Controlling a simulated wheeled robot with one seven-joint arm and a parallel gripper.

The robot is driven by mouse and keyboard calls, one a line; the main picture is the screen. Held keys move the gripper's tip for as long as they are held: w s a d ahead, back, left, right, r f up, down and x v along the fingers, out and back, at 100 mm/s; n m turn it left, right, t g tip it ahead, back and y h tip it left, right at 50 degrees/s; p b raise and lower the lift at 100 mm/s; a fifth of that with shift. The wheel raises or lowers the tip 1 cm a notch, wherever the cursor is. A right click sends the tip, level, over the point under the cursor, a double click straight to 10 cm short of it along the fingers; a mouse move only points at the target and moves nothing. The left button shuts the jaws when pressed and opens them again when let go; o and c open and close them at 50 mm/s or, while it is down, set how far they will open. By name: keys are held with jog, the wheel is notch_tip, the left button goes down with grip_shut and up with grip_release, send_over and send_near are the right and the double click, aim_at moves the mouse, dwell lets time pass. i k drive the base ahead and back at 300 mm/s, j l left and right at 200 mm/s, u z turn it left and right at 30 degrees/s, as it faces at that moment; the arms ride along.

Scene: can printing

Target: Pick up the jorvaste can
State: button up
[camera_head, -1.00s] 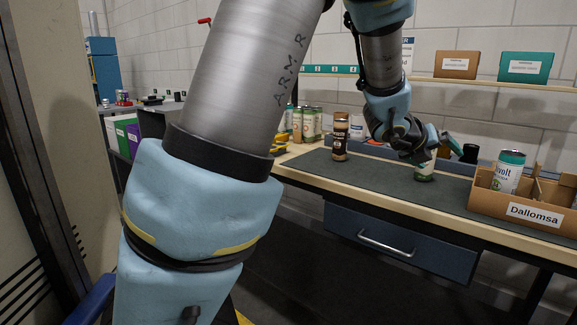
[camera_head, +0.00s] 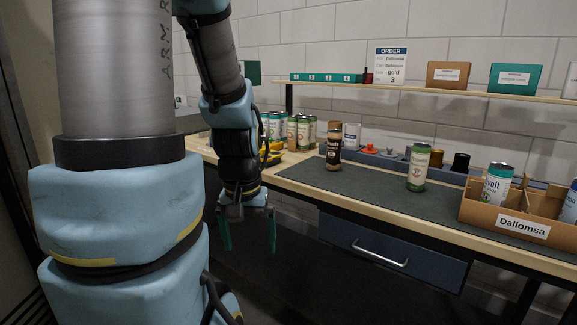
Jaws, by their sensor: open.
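My gripper (camera_head: 249,246) hangs fingers down in front of the bench's left part, with its two green fingers apart and nothing between them. A green can with a pale label (camera_head: 418,168) stands upright on the dark mat, well to the right of my gripper. A dark brown can with a pale band (camera_head: 333,147) stands upright on the mat, nearer to my gripper. Several cans (camera_head: 288,130) stand grouped at the back left of the bench. I cannot read "jorvaste" on any can.
A cardboard box labelled Dallomsa (camera_head: 521,229) stands at the right with cans in it. A grey rack with small items (camera_head: 385,160) runs along the back. Yellow-handled tools (camera_head: 272,150) lie at the left. The dark mat (camera_head: 375,193) is clear between the two cans.

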aim_at(334, 136)
jog(key=i+j+z, duration=0.1)
jog(key=i, duration=0.35)
jog(key=i+j+z, duration=0.15)
jog(key=i, duration=0.3)
jog(key=i+j+z, duration=0.1)
jog(key=i+j, duration=0.15)
jog(key=i, duration=0.15)
